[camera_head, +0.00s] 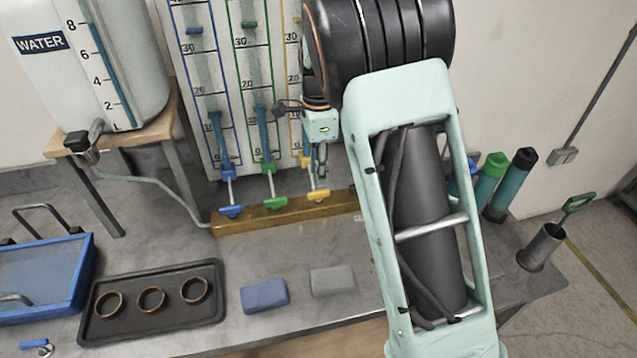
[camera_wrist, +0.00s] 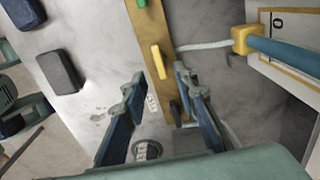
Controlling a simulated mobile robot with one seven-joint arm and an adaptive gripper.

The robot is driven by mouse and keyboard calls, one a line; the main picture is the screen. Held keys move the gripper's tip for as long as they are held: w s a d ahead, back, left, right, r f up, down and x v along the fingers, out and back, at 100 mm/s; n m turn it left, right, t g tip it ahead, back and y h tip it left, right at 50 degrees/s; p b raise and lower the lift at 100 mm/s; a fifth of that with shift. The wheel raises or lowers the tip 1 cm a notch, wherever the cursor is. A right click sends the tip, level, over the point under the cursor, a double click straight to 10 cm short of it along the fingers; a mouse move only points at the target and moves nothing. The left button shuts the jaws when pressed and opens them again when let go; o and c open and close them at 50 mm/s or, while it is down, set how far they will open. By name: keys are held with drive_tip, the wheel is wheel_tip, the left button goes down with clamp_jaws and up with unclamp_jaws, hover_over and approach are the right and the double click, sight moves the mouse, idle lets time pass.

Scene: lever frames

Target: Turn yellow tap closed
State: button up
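The yellow tap (camera_head: 318,196) sits on the brass manifold bar (camera_head: 245,222), right of the green tap (camera_head: 276,203) and the blue tap (camera_head: 231,211). Its handle lies roughly along the bar, like the other two. In the wrist view, the yellow handle (camera_wrist: 158,62) is upper centre, just beyond my fingertips and roughly lined up with the gap between them. My gripper (camera_wrist: 160,78) is open and empty, its two blue fingers spread. In the head view, my gripper (camera_head: 322,165) points down above the yellow tap. No contact with the handle shows.
Gauge tubes on a white scale board (camera_head: 243,70) rise behind the bar. A blue sponge (camera_head: 264,295), a grey sponge (camera_head: 333,281) and a dark tray (camera_head: 125,325) with rings lie in front. Bottles (camera_head: 492,178) and a metal cup (camera_head: 541,247) stand right. The water tank (camera_head: 130,60) is left.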

sight(318, 191)
wheel_tip(318, 191, up, 6)
drive_tip(key=shift+f, duration=0.1)
idle(0.4)
